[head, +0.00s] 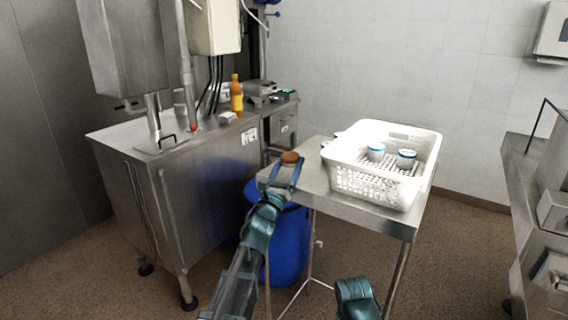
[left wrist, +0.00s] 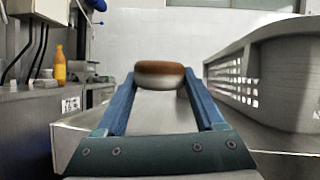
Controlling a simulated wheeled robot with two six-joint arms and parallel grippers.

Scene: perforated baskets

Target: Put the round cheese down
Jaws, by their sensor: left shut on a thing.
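The round cheese (head: 290,157) has a brown top and a pale lower side. My left gripper (head: 288,167) is shut on it, at the left end of the steel table (head: 385,218). In the left wrist view the cheese (left wrist: 159,74) sits level between the two blue fingertips. The table top shows under and beyond it; I cannot tell whether the cheese touches the table. Part of a teal link of my right arm shows at the bottom of the head view, but its gripper is not visible.
A white perforated basket (head: 376,187) holding two white cups with blue rims (head: 406,159) stands on the table, right of my left gripper. A blue barrel (head: 287,240) stands below on the left. A steel cabinet (head: 200,195) with an orange bottle (head: 237,95) is further left.

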